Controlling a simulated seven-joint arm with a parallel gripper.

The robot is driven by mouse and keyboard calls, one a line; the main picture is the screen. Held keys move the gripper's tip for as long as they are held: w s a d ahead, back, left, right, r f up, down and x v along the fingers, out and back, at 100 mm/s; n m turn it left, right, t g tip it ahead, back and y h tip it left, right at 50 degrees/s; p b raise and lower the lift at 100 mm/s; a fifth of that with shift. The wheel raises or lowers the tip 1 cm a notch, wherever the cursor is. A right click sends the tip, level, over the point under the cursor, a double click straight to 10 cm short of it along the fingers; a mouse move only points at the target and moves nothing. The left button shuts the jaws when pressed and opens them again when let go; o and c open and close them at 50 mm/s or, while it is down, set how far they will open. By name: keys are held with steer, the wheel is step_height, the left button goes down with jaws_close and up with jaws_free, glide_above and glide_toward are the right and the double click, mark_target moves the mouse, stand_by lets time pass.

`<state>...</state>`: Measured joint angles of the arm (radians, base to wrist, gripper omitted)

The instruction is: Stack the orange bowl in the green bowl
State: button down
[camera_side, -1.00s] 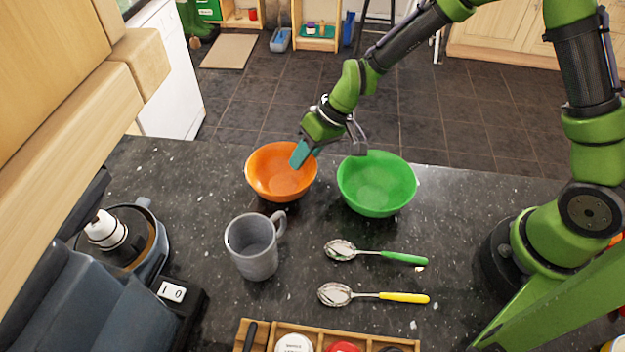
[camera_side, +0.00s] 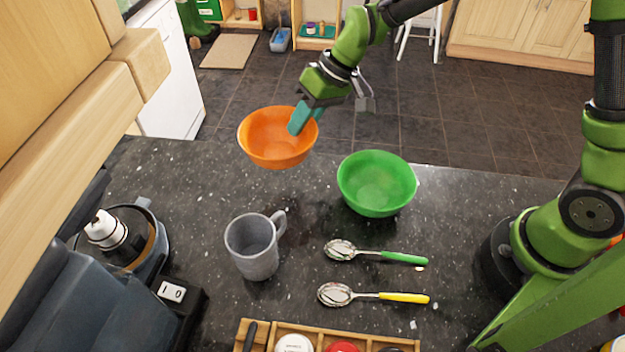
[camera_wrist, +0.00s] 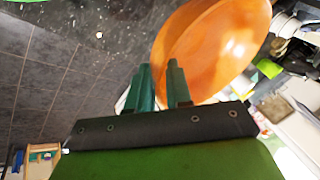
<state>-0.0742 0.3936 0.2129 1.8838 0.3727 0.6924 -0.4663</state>
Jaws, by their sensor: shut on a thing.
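The orange bowl (camera_side: 272,137) is held in the air above the back of the counter, roughly upright, in the side view. My gripper (camera_side: 299,121) is shut on its right rim. In the wrist view my gripper's fingers (camera_wrist: 162,86) pinch the near edge of the orange bowl (camera_wrist: 215,45). The green bowl (camera_side: 377,184) stands upright and empty on the counter, to the right of and lower than the orange bowl. Only a green edge shows at the top left of the wrist view.
A grey mug (camera_side: 253,247) stands in front of the orange bowl. A green-handled spoon (camera_side: 376,253) and a yellow-handled spoon (camera_side: 373,295) lie in front of the green bowl. A wooden tray (camera_side: 325,330) is at the front edge, and a dark appliance (camera_side: 125,240) is at left.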

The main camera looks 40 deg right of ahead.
steer(key=s+d+r, duration=0.2)
steer(key=s+d, duration=0.1)
steer(key=d, duration=0.3)
steer(key=s+d+r, duration=0.3)
steer(key=s+d, duration=0.1)
steer(key=d, duration=0.2)
steer(key=s+d+f+n+g, duration=0.15)
steer(key=s+n, duration=0.25)
steer(key=s, duration=0.5)
steer(key=s+d+n+g, duration=0.1)
steer(key=s+n+g, duration=0.3)
steer(key=s, duration=0.5)
steer(key=n, duration=0.1)
glide_above(373, 161)
steer(key=shift+t, duration=0.45)
step_height(373, 161, down, 5)
steer(key=shift+r, duration=0.1)
steer(key=shift+f, duration=0.3)
steer(key=shift+f, duration=0.2)
